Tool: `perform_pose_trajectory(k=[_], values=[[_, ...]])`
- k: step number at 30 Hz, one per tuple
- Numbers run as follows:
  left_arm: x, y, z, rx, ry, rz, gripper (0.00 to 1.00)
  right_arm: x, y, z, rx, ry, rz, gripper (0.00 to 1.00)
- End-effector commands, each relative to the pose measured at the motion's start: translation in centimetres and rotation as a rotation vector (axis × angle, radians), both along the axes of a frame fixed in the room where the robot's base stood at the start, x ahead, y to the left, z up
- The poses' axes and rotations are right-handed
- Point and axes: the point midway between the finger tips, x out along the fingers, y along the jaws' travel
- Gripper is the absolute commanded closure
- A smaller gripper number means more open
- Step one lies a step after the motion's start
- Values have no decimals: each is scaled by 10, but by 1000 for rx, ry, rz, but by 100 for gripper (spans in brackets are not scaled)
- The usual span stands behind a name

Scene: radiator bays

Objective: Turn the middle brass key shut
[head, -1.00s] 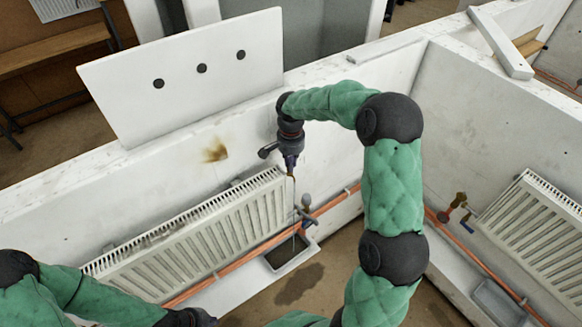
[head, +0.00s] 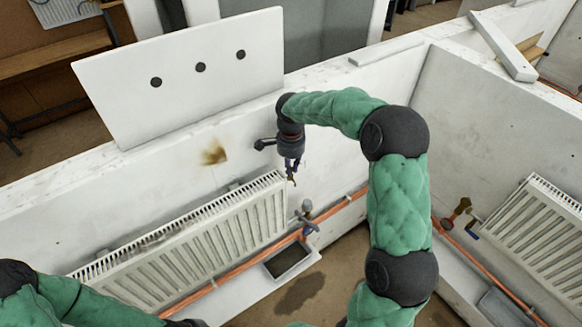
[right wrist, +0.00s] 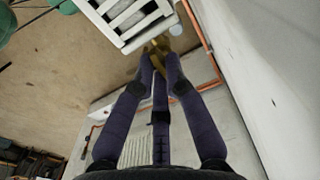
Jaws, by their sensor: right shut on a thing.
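My right gripper (head: 291,172) is at the upper right corner of the middle white radiator (head: 190,245). It is shut on the small brass key (head: 293,181). In the right wrist view, the gripper (right wrist: 159,62) has its fingertips together on the brass key (right wrist: 160,46), beside the end of the radiator (right wrist: 128,20). The fingers hide part of the key, and I cannot tell its exact angle. No water thread shows below it. My left gripper (head: 186,323) is only partly in view at the bottom edge, and its fingers are hidden.
A dark tray (head: 288,261) lies below the radiator's right end, with a grey valve (head: 306,212) above it. A wet patch (head: 300,293) is on the floor. An orange pipe (head: 335,211) runs along the wall. Another radiator (head: 545,235) stands in the right bay.

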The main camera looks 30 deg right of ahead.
Motion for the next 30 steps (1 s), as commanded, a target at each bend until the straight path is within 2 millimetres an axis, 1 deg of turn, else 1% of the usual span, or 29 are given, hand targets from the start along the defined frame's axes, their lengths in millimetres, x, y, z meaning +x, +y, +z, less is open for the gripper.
perform_pose_trajectory(k=[9, 10, 11, 20, 23, 26, 30], values=[[0, 0, 0, 0, 0, 0, 100, 1, -1, 2, -2, -4, -4, 100], [0, 0, 0, 0, 0, 0, 100, 1, -1, 2, -2, -4, -4, 81], [0, 0, 0, 0, 0, 0, 100, 1, -1, 2, -2, -4, -4, 76], [0, 0, 0, 0, 0, 0, 100, 0, 0, 1, -1, -2, -2, 76], [0, 0, 0, 0, 0, 0, 100, 1, -1, 5, -1, -3, -2, 76], [0, 0, 0, 0, 0, 0, 100, 1, -1, 15, -1, -4, -2, 76], [0, 0, 0, 0, 0, 0, 100, 1, -1, 40, -1, -5, -3, 76]])
